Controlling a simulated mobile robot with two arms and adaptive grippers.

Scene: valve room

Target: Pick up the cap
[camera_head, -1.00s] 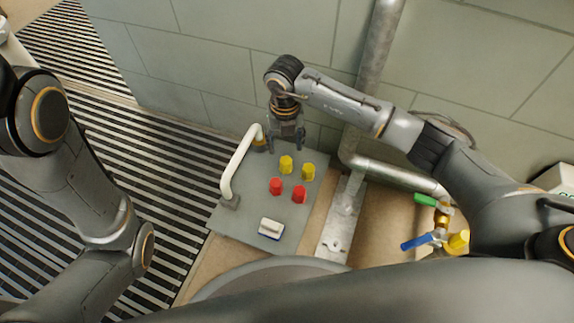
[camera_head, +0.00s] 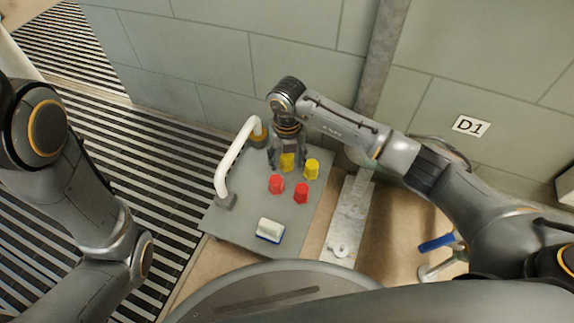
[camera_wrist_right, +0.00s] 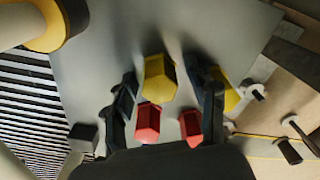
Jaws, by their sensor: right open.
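Two yellow caps and two red caps sit on a grey plate (camera_head: 235,222). My right gripper (camera_head: 288,163) is open, pointing down at the left yellow cap (camera_head: 289,162). In the right wrist view that yellow cap (camera_wrist_right: 159,80) shows between the two spread fingers (camera_wrist_right: 166,98); I cannot tell whether they touch it. The other yellow cap (camera_head: 311,169) is just right of the gripper, partly hidden by a finger in the wrist view. The red caps (camera_head: 276,184) (camera_head: 301,193) stand nearer to me. My left gripper is out of view.
A white bent handle (camera_head: 235,155) rises at the plate's left edge. A white-and-blue block (camera_head: 269,230) lies at its near side. A metal pipe (camera_head: 385,45) runs along the wall (camera_head: 220,50) behind. A blue valve handle (camera_head: 436,242) is at the right.

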